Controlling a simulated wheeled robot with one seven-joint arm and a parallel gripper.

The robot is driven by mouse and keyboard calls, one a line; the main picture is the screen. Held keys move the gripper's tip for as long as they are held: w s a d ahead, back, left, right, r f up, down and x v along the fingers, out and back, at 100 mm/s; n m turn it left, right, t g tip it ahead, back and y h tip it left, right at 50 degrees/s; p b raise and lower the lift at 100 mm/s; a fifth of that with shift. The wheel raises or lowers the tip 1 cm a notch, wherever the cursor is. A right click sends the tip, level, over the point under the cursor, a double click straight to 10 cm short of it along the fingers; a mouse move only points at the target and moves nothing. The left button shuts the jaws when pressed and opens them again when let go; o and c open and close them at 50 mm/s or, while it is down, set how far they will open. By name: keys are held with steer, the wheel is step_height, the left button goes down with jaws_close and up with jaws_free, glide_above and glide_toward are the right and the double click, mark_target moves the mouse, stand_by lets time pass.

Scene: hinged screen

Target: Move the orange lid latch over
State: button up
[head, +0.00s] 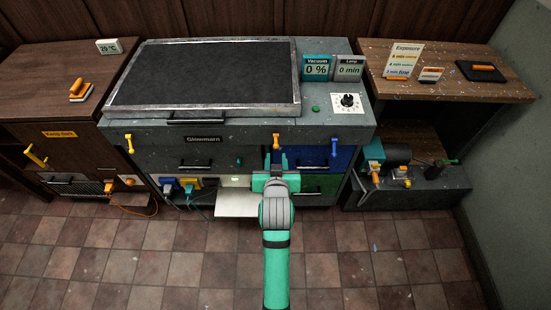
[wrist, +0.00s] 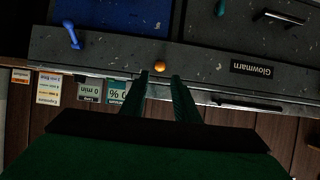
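The orange lid latch (head: 276,141) is on the front face of the grey Glowmarn unit, right of the name plate. In the wrist view, which is upside down, the latch (wrist: 160,66) shows as a small round orange end just beyond my fingertips, in line with the gap between them. My gripper (head: 276,163) is just below the latch in the head view. In the wrist view my gripper (wrist: 160,77) has its two fingers apart with nothing between them. I cannot tell whether a finger touches the latch.
A yellow latch (head: 129,143) and a blue latch (head: 334,147) sit on the same front. A dark panel in a metal frame (head: 297,80) covers the top. A pale tray (head: 235,205) sticks out low, left of my arm. The tiled floor in front is clear.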

mark_target(276, 148)
steer(key=x, duration=0.7)
steer(key=shift+w+f, duration=0.1)
steer(key=shift+w, duration=0.15)
steer(key=shift+w+f, duration=0.1)
steer(key=shift+w, duration=0.15)
steer(key=shift+c, duration=0.9)
steer(key=c, duration=0.4)
